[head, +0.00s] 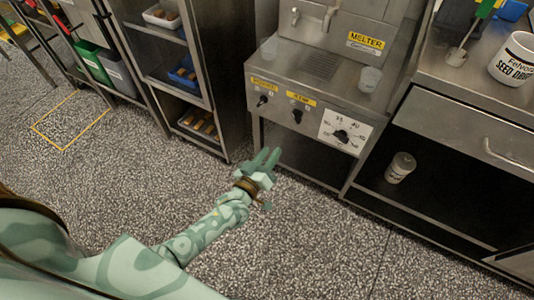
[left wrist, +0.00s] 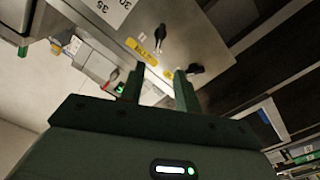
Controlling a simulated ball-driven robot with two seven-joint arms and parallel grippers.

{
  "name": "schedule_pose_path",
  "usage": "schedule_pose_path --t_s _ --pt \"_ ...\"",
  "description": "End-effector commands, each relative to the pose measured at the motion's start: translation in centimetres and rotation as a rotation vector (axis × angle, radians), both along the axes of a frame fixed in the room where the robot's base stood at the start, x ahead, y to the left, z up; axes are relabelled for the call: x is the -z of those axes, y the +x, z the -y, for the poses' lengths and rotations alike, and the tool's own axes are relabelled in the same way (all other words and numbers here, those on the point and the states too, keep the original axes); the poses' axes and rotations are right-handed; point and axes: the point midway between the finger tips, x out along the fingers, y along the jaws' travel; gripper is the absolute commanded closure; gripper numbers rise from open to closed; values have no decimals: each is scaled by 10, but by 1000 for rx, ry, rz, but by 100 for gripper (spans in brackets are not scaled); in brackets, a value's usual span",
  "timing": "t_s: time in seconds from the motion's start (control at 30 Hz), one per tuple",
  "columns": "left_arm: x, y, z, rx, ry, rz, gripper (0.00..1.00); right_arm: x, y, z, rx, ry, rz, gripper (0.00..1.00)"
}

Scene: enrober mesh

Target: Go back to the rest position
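My left gripper (head: 264,160) reaches out over the speckled floor in the head view, in front of the melter (head: 318,90) and apart from it. Its two fingers stand apart with nothing between them. In the left wrist view the fingers of the left gripper (left wrist: 158,86) are also spread and empty, with the melter's steel front (left wrist: 205,48) and its dark knobs beyond them. My right gripper is in neither view.
A steel shelf rack (head: 190,75) with trays stands left of the melter. A steel bench (head: 450,90) stands at the right, with a white mug (head: 512,60) on top and a jar (head: 400,167) on its lower shelf. The floor (head: 300,240) nearby is clear.

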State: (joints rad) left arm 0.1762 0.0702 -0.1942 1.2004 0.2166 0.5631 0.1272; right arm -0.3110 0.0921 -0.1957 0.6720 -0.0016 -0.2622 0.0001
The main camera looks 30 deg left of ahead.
Motion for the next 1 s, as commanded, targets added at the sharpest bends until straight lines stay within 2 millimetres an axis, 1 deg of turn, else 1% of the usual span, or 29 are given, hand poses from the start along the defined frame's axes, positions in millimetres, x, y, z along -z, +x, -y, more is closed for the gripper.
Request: schedule_pose_path --t_s 0.53,0.57,0.63,0.67,0.73,0.77,0.8,0.87,0.9,0.97,1.0 --pt "0 -1 0 0 1 0 67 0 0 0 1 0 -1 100" --pt "1 -1 0 3 7 -4 67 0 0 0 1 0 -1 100" --pt "9 -2 4 20 45 -40 67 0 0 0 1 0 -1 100" --pt "18 -4 5 35 77 -75 67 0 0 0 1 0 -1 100" --pt "52 -15 10 83 178 -192 67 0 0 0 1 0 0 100" --pt "70 -25 10 104 219 -251 67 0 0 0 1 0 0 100" --pt "97 -42 10 136 277 -338 67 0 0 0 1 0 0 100" --pt "138 -77 9 189 359 -476 67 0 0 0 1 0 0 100" --pt "165 -104 6 227 411 -567 67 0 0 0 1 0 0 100" --pt "199 -148 2 280 475 -696 67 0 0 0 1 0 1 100" --pt "219 -180 -1 318 514 -779 67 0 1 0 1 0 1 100"
